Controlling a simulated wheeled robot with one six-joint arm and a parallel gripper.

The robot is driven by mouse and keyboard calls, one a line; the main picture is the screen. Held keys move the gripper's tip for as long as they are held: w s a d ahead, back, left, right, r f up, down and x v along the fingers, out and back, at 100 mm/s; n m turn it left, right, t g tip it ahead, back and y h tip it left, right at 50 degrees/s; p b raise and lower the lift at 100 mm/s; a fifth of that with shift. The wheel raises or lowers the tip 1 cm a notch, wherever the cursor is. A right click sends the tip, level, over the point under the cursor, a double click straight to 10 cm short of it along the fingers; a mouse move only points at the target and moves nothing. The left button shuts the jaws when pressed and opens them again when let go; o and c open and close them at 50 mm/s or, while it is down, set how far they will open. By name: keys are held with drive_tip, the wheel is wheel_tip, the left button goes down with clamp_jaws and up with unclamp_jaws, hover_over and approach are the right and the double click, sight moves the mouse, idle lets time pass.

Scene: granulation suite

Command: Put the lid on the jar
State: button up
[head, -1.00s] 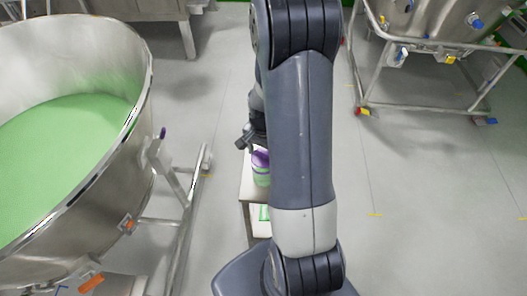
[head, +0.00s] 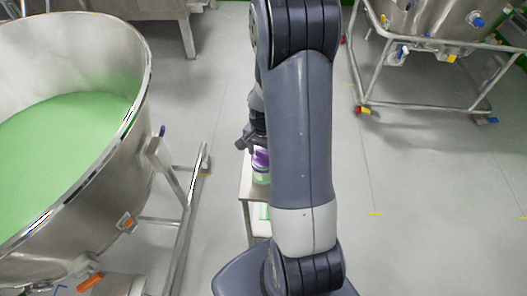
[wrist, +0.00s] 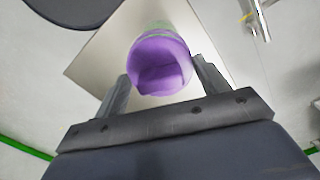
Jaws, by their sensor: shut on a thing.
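The purple lid (wrist: 160,62) is between the two fingers of my gripper (wrist: 163,80), which is shut on it. In the head view the lid (head: 261,158) shows just left of my arm, right at the top of the jar (head: 261,178). The jar is pale green and stands on a small table; my arm hides part of it. In the wrist view a green part of the jar (wrist: 156,27) shows just beyond the lid. Whether the lid is seated or only touching the rim, I cannot tell. In the head view my gripper (head: 247,142) is partly hidden.
The small table (head: 245,190) has a pale top, with a bare part showing in the wrist view (wrist: 105,55). A large steel vessel of green material (head: 125,160) stands at left on a tube frame. Another framed vessel (head: 435,25) is at upper right. Floor at right is clear.

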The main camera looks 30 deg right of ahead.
sight(263, 152)
drive_tip(key=shift+f, duration=0.35)
drive_tip(key=o, duration=1)
wheel_tip(263, 152, up, 11)
drive_tip(key=shift+f, duration=0.1)
drive_tip(key=shift+f, duration=5.1)
drive_tip(key=shift+f, duration=0.1)
